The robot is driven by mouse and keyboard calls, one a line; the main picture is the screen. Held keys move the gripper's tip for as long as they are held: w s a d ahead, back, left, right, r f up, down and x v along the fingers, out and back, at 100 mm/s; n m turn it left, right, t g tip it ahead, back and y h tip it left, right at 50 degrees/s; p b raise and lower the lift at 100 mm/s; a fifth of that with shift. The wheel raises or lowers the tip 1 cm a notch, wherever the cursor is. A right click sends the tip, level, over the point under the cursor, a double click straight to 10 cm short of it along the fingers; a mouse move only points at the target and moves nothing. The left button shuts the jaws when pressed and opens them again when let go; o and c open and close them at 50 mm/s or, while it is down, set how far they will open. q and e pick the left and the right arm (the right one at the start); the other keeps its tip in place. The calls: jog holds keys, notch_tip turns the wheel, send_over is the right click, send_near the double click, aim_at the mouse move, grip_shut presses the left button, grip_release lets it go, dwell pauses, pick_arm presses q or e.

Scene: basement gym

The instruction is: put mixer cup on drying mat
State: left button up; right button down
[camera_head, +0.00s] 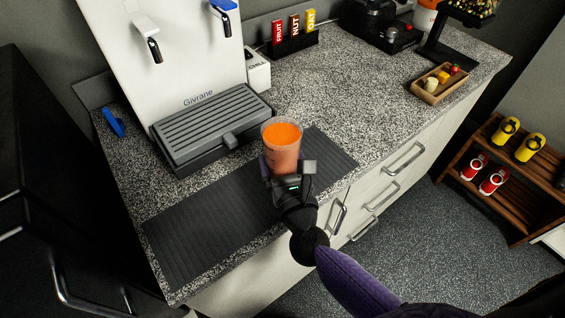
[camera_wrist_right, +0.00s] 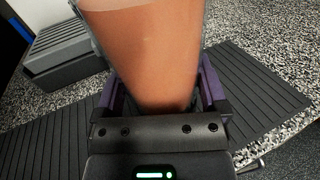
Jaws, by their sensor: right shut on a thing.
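The mixer cup (camera_head: 282,145) is a clear cup filled with orange content, upright in the head view. My right gripper (camera_head: 287,170) is shut on it, with a finger on each side. In the right wrist view the cup (camera_wrist_right: 148,50) fills the upper middle between the purple-edged fingers of the gripper (camera_wrist_right: 160,100). The drying mat (camera_head: 200,233) is a dark ribbed mat on the counter, running under and behind the gripper and cup. I cannot tell whether the cup's base touches the mat. My left gripper is not in view.
A white dispenser (camera_head: 170,50) with a grey drip tray (camera_head: 212,125) stands behind the mat. A rack of labelled bars (camera_head: 292,40), a wooden tray (camera_head: 438,85) and a black machine (camera_head: 385,25) are farther back. The mat's left half is bare.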

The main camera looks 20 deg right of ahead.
jog(key=shift+f, duration=0.15)
grip_release()
jog(key=shift+s, duration=0.3)
jog(key=s+b, duration=0.1)
jog(key=s, duration=1)
jog(key=shift+s+a, duration=0.2)
jog(key=shift+a, duration=0.1)
